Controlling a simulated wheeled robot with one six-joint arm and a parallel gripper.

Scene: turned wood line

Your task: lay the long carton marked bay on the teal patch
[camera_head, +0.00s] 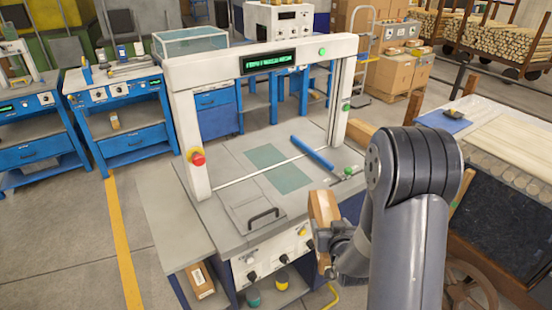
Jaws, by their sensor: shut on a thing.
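My gripper (328,239) is at the front right corner of the bench, shut on a long brown carton (322,207). The carton sticks out above and below the fingers. I cannot read any marking on it, and the fingers hide its middle. The teal patch (288,179) lies flat on the grey bench top, behind and to the left of the gripper. It shows as two teal rectangles, the other one (264,155) farther back, and both look bare. Another brown carton (200,281) with a white label lies on a low side shelf at the front left.
A white frame (186,125) with a red button arches over the bench (225,178). A blue bar (312,153) lies right of the teal patch. A black-handled plate (258,209) is in front of it. A cart with wood (500,145) stands right of my arm.

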